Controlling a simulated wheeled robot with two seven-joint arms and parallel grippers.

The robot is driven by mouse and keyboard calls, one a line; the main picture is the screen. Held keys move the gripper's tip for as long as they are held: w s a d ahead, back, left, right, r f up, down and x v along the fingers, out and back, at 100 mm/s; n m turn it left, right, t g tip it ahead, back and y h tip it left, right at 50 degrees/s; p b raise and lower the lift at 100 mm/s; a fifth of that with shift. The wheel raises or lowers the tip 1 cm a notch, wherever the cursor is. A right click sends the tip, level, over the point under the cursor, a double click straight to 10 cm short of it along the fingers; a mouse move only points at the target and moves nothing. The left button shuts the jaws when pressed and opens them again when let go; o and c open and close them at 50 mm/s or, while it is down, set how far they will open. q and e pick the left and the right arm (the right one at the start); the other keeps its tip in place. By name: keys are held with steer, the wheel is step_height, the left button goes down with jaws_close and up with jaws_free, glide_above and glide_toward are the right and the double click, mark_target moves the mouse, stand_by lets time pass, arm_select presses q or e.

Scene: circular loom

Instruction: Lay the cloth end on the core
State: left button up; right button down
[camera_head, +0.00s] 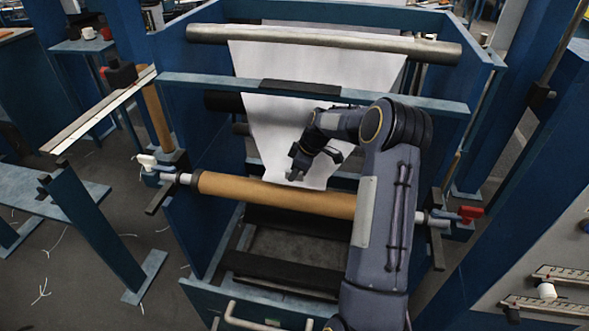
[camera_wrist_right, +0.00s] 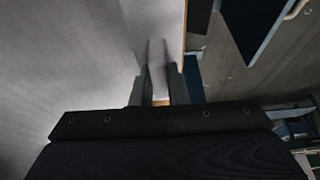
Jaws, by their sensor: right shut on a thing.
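The white cloth (camera_head: 285,100) hangs from the upper roller and narrows downward to its end near the brown core (camera_head: 270,195). The core lies level across the front of the loom. My right gripper (camera_head: 293,176) is shut on the cloth end, just above and behind the core near its middle. In the right wrist view the two fingers (camera_wrist_right: 158,80) are close together on the cloth (camera_wrist_right: 80,70), which fills the left side. Whether the cloth end touches the core cannot be told. My left gripper is not in view.
A metal upper roller (camera_head: 320,40) and a blue crossbar (camera_head: 420,102) span the blue frame. A white-handled clamp (camera_head: 147,161) and a red-handled clamp (camera_head: 470,213) sit at the core's ends. A control panel (camera_head: 545,265) stands at the right.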

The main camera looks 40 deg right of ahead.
steer(key=shift+f, duration=0.35)
steer(key=shift+f+b, duration=0.75)
steer(key=shift+f, duration=0.1)
steer(key=shift+f+b, duration=0.3)
steer(key=shift+f, duration=0.05)
steer(key=c, duration=1.3)
jaws_free()
steer(key=shift+c, duration=0.2)
steer(key=shift+p+v, duration=0.35)
steer(key=shift+v, duration=3.6)
